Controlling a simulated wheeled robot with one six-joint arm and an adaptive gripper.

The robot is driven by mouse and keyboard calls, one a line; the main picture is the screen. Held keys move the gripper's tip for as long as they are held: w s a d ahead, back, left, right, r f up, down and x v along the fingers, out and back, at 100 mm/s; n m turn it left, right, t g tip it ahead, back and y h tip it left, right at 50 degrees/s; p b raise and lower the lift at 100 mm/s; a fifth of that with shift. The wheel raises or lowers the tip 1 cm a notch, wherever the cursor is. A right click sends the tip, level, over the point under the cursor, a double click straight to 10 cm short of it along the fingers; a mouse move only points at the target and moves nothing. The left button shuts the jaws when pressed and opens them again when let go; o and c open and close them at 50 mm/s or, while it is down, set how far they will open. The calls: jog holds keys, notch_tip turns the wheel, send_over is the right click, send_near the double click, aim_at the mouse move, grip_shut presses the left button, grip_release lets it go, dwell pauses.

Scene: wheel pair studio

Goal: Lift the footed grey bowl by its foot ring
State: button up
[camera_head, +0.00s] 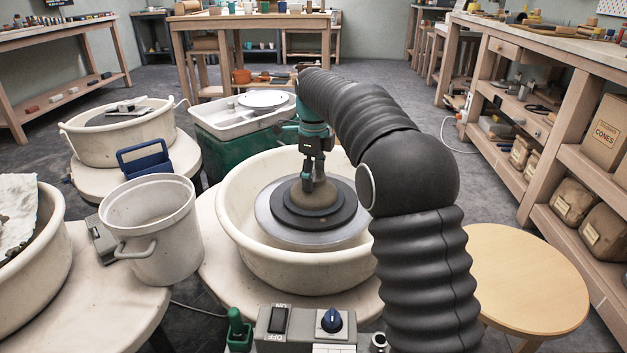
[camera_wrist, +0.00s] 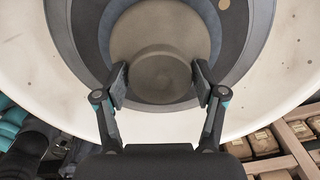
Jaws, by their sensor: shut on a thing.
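The footed grey bowl (camera_wrist: 160,30) lies upside down in the middle of the wheel, its round foot ring (camera_wrist: 160,75) facing up in the wrist view. In the head view the bowl (camera_head: 321,198) is small and partly hidden by my gripper (camera_head: 308,184). My gripper (camera_wrist: 160,84) has one finger on each side of the foot ring and is shut on it. The bowl appears to rest on the dark round bat (camera_head: 345,209), on the grey wheel head (camera_head: 275,226). Any gap under the bowl cannot be made out.
A cream splash pan (camera_head: 262,262) with a raised rim surrounds the wheel head. A white bucket (camera_head: 150,225) stands to the left. A white tray (camera_head: 228,122) is behind it. A round wooden stool (camera_head: 525,280) and shelves (camera_head: 560,160) are at right. A switch box (camera_head: 305,325) is in front.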

aim_at(314, 175)
jog(key=shift+c, duration=0.8)
notch_tip(314, 175, up, 4)
jog(key=shift+r+p, duration=0.1)
jog(key=shift+p, duration=0.55)
grip_shut()
jog(key=s+d+r, duration=0.2)
jog(key=d+r, duration=0.4)
jog(key=d, duration=0.5)
jog(key=shift+s+d+r, duration=0.15)
jog(key=shift+s+r, duration=0.05)
jog(key=shift+s, duration=0.1)
jog(key=o, duration=0.9)
grip_release()
jog(key=shift+c, duration=0.2)
jog(key=c, duration=0.9)
